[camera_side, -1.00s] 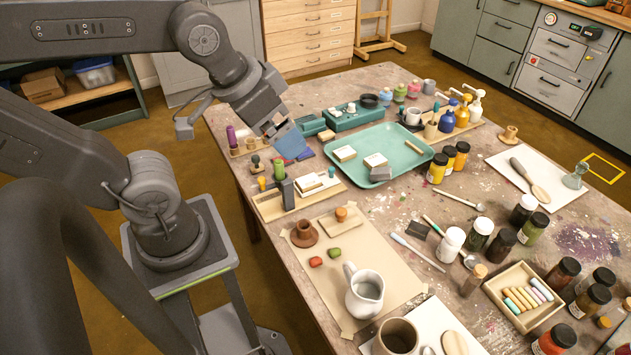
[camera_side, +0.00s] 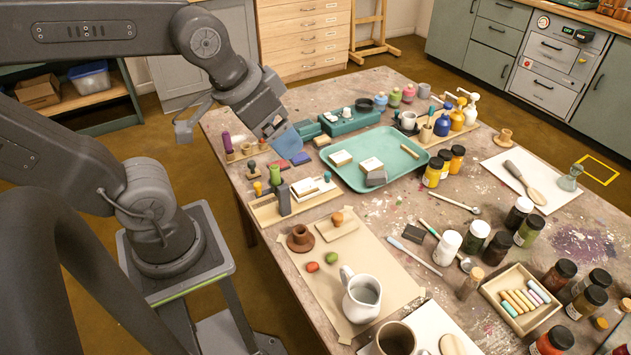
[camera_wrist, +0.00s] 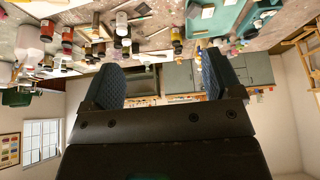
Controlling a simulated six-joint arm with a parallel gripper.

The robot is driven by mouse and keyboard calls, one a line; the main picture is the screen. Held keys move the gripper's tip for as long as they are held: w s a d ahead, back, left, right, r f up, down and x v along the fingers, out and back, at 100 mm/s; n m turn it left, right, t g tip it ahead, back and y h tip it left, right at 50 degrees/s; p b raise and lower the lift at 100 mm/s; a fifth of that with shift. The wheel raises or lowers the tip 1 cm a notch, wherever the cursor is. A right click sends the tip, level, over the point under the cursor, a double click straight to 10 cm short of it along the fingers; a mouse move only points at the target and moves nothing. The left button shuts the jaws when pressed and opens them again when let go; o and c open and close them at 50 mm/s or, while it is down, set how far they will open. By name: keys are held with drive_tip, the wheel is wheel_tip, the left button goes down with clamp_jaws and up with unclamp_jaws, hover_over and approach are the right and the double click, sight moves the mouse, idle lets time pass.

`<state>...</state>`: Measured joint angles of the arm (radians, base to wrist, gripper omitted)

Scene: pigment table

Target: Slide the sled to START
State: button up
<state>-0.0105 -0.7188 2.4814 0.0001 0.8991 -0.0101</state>
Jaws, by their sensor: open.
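My gripper (camera_side: 285,139) is in the air over the far left part of the table. In the wrist view my gripper (camera_wrist: 162,72) shows two dark blue fingers wide apart with nothing between them. I cannot tell for sure which thing is the sled. A small pale board with an orange-brown knob (camera_side: 338,219) lies on the tan paper. A wooden tray (camera_side: 265,213) left of the teal tray holds a pale block, a green cylinder and a dark grey upright block. My gripper is apart from both. No START mark is readable.
A teal tray (camera_side: 347,176) with several blocks lies beyond the wooden tray. A white jug (camera_side: 361,298), a brown flanged piece (camera_side: 300,238) and red and green lumps stand on or by the tan paper (camera_side: 372,262). Jars crowd the right side.

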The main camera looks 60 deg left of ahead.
drive_tip(key=w+a, duration=0.1)
drive_tip(key=w, duration=0.1)
drive_tip(key=w+a+n+g, duration=0.1)
drive_tip(key=w, duration=0.1)
drive_tip(key=w+a+f+n, duration=0.1)
drive_tip(key=w, duration=0.2)
drive_tip(key=c, duration=0.5)
drive_tip(key=w+a, duration=0.1)
drive_tip(key=w+a+f+n+g, duration=0.1)
drive_tip(key=w, duration=0.1)
drive_tip(key=w+a+f+n, duration=0.1)
drive_tip(key=w, duration=0.1)
drive_tip(key=shift+a+f+g+y, duration=0.1)
drive_tip(key=shift+a+g+y, duration=0.05)
drive_tip(key=shift+g+y, duration=0.15)
drive_tip(key=shift+c, duration=1)
drive_tip(key=n+g, duration=0.3)
drive_tip(key=n, duration=0.2)
hover_over(328, 173)
wheel_tip(328, 173, down, 14)
wheel_tip(328, 173, down, 14)
drive_tip(key=shift+r, duration=0.2)
drive_tip(key=shift+c, duration=0.4)
clamp_jaws()
